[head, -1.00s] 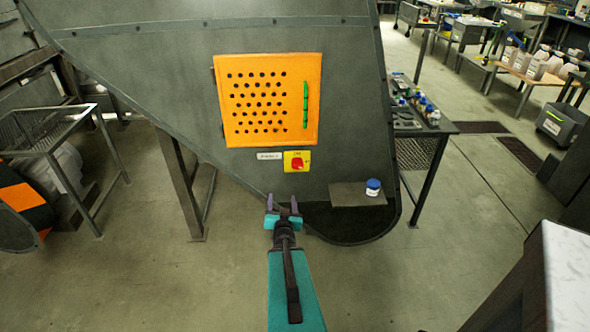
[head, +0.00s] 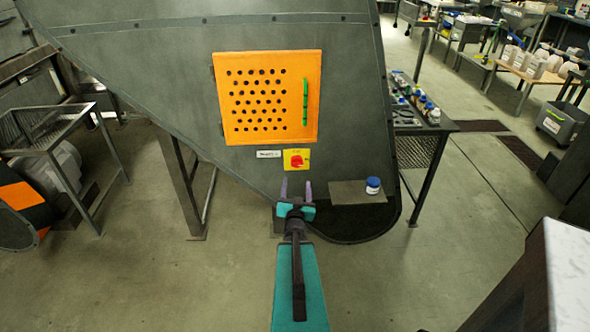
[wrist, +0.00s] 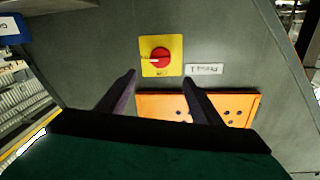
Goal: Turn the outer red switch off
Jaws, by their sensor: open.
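The red rotary switch (head: 296,160) sits on a yellow plate on the dark grey machine face, below the orange perforated door. In the wrist view the red switch (wrist: 160,57) shows upside down on its yellow plate (wrist: 175,42), with a pale mark across its left side. My gripper (head: 296,188) is below the switch in the head view, fingers pointing up toward it. In the wrist view my gripper (wrist: 160,75) has its two fingers spread apart, with nothing between them. The switch lies beyond the fingertips, apart from them.
The orange door (head: 268,98) has a green handle (head: 305,102). A white label (head: 268,154) is beside the switch plate. A small ledge (head: 345,192) with a blue-lidded jar (head: 373,186) juts out at lower right. Open floor lies below left.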

